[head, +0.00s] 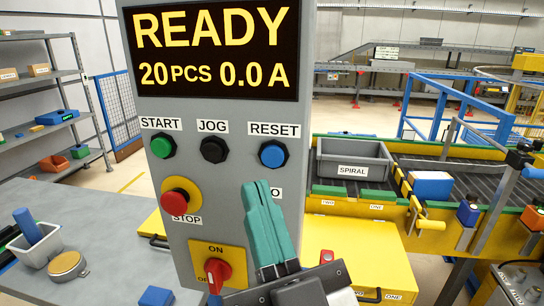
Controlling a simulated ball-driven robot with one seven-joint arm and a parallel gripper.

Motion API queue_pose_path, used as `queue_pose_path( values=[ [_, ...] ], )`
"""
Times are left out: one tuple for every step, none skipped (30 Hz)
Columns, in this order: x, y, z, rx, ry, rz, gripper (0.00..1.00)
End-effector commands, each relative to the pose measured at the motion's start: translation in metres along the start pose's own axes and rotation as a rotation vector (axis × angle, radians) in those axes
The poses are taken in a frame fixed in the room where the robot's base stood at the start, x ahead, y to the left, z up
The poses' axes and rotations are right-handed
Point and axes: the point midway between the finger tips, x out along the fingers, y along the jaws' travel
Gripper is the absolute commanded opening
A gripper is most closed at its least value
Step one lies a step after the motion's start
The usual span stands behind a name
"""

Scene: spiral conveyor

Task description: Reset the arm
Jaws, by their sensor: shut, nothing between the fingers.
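My gripper (258,187) is in front of the grey control panel (222,117), pointing up, with its teal fingers closed together and nothing between them. Its fingertips are a little below the blue RESET button (273,154), and I cannot tell how far they are from the panel. The fingers partly hide a label below RESET. The panel's screen (215,47) reads READY, 20 PCS, 0.0 A.
A green START button (162,146), a black JOG button (214,149), a red STOP button (181,198) and a red ON/OFF switch (218,271) share the panel. A grey table (105,225) is at left.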

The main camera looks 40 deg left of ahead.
Motion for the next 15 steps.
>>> queue_pose_path(
  values=[
    [0.0001,0.0,0.0,0.0,0.0,0.0,0.0],
    [0.0001,0.0,0.0001,0.0,0.0,0.0,0.0],
    [0.0001,0.0,0.0001,0.0,0.0,0.0,0.0],
    [0.0001,0.0,0.0001,0.0,0.0,0.0,0.0],
    [0.0001,0.0,0.0001,0.0,0.0,0.0,0.0],
    [0.0001,0.0,0.0001,0.0,0.0,0.0,0.0],
    [0.0001,0.0,0.0001,0.0,0.0,0.0,0.0],
    [0.0001,0.0,0.0001,0.0,0.0,0.0,0.0],
    [0.0001,0.0,0.0001,0.0,0.0,0.0,0.0],
    [0.0001,0.0,0.0001,0.0,0.0,0.0,0.0],
    [0.0001,0.0,0.0001,0.0,0.0,0.0,0.0],
    [0.0001,0.0001,0.0001,0.0,0.0,0.0,0.0],
    [-0.0001,0.0005,0.0005,0.0,-0.001,0.001,0.0],
    [-0.0006,0.0019,0.0015,-0.001,-0.006,0.005,0.0],
    [-0.0022,0.0058,0.0044,-0.003,-0.017,0.015,0.0]
  ],
)
